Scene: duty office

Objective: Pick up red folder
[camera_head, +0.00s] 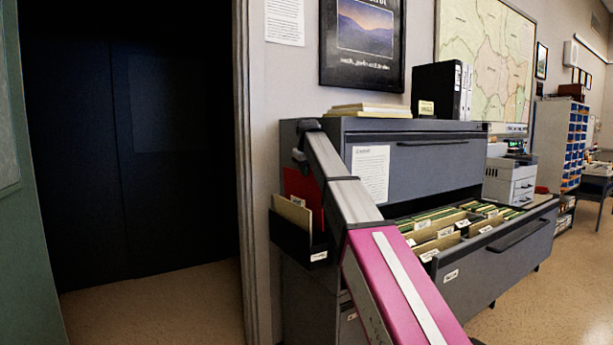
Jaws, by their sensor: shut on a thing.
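The red folder (303,188) stands upright in a black holder (290,235) on the left side of the grey filing cabinet. A tan folder (292,214) stands in front of it and hides its lower part. My arm reaches up from the bottom of the view to the holder. My gripper (298,162), small and dark, is at the top edge of the red folder and shut on it. The fingertips are hard to make out.
The cabinet's open drawer (513,243), full of files, juts out right of my arm. A dark doorway (150,150) is at left. A printer (510,180) stands behind the drawer.

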